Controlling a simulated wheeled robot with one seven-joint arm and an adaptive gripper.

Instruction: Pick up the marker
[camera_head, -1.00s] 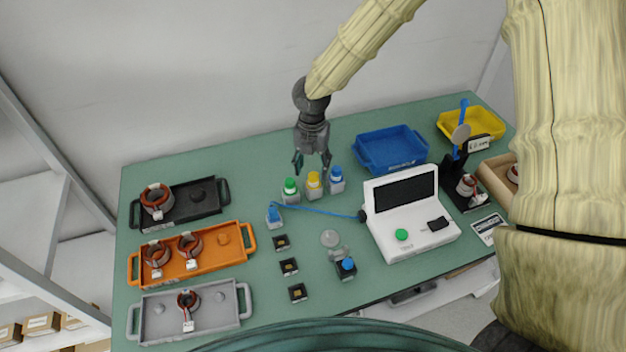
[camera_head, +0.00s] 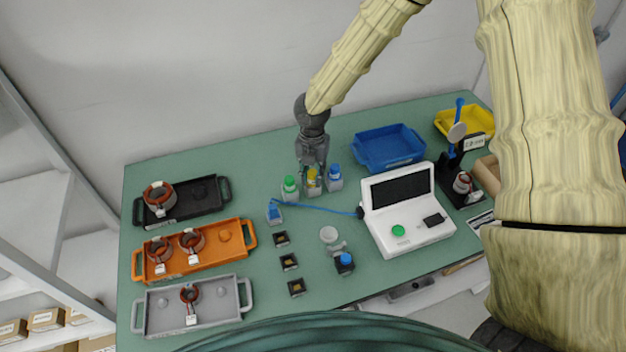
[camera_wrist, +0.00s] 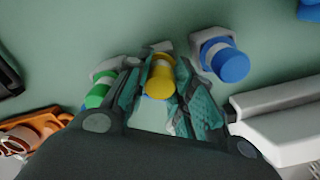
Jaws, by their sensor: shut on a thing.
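Three capped markers stand in a row on the green table. The middle one, the yellow-capped marker (camera_head: 312,183), is between my gripper's fingers. In the wrist view its yellow cap (camera_wrist: 160,80) shows between the two teal finger pads. My gripper (camera_head: 312,174) points down and is shut on this yellow marker, which seems to stand at table height. The green-capped marker (camera_head: 290,187) is close on the left and the blue-capped marker (camera_head: 334,177) close on the right. They also show in the wrist view, green (camera_wrist: 100,92) and blue (camera_wrist: 224,60). The yellow marker's lower body is partly hidden.
Black (camera_head: 222,186), orange (camera_head: 250,238) and grey (camera_head: 247,296) trays with coils lie on the left. A white tester (camera_head: 415,235) stands at the right, joined by a blue cable to a blue probe (camera_head: 274,213). A blue bin (camera_head: 392,165) stands behind it.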

